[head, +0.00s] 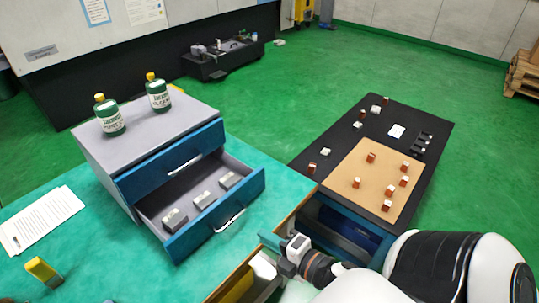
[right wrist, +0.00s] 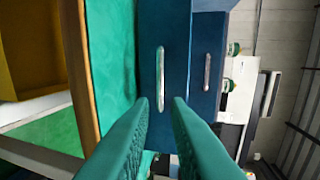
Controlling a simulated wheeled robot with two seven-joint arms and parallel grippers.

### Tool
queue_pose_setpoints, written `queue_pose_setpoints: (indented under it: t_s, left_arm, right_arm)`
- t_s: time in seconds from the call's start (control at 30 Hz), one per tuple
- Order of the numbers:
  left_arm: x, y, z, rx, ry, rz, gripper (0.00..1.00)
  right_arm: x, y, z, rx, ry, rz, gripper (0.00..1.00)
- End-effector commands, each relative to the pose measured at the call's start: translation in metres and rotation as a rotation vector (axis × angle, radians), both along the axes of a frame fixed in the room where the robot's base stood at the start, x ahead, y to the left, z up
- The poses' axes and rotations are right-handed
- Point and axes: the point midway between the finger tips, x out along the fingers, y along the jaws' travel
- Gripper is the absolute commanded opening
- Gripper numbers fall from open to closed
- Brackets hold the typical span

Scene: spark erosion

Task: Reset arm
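My right arm comes in from the bottom right in the head view. Its gripper (head: 271,243) is in front of the blue-fronted drawer cabinet (head: 150,128), near the open lower drawer (head: 258,184). In the right wrist view its two teal fingers (right wrist: 160,104) are apart with nothing between them. They point toward the lower drawer's handle (right wrist: 160,78), apparently without touching it. The upper drawer (head: 172,163) is shut. Several grey blocks (head: 203,199) lie in the open drawer. My left gripper is not in view.
Two green bottles (head: 158,94) stand on the cabinet. Papers (head: 40,220) and a yellow object (head: 42,270) lie on the teal table at left. A dark table (head: 434,140) at right holds a tan board (head: 345,165) with several small copper-coloured pieces. Green floor lies beyond.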

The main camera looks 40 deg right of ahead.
Motion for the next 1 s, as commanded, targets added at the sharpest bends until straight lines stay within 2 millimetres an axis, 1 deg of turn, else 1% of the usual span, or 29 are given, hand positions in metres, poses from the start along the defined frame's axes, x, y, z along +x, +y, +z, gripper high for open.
queue_pose_setpoints:
  t_s: [0.47, 0.57, 0.63, 0.67, 0.77, 0.8, 0.87, 0.9, 0.97, 1.0]
  left_arm:
    - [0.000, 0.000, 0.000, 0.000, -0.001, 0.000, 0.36]
    - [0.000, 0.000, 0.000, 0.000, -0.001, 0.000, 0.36]
    - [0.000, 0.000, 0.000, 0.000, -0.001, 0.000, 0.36]
    - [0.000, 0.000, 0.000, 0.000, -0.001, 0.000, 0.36]
    - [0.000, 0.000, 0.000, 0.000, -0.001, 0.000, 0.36]
    - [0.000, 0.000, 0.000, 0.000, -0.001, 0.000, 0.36]
    - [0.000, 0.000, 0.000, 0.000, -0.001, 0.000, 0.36]
    - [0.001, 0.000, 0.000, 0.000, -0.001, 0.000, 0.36]
    - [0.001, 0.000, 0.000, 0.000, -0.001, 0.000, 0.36]
    - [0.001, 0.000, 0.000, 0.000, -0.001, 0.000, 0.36]
  right_arm:
    - [0.000, 0.000, 0.000, 0.001, 0.000, -0.001, 0.16]
    - [0.001, -0.003, -0.010, 0.015, 0.019, -0.013, 0.16]
    - [0.000, -0.008, -0.031, 0.049, 0.060, -0.042, 0.16]
    - [0.000, -0.012, -0.044, 0.069, 0.087, -0.059, 0.16]
    - [-0.006, -0.024, -0.103, 0.169, 0.203, -0.143, 0.16]
    - [-0.010, -0.028, -0.131, 0.217, 0.257, -0.185, 0.16]
    - [-0.020, -0.033, -0.174, 0.296, 0.343, -0.255, 0.16]
    - [-0.029, -0.035, -0.203, 0.348, 0.401, -0.304, 0.16]
    - [-0.045, -0.036, -0.247, 0.430, 0.490, -0.383, 0.16]
    - [-0.057, -0.035, -0.275, 0.483, 0.550, -0.439, 0.16]
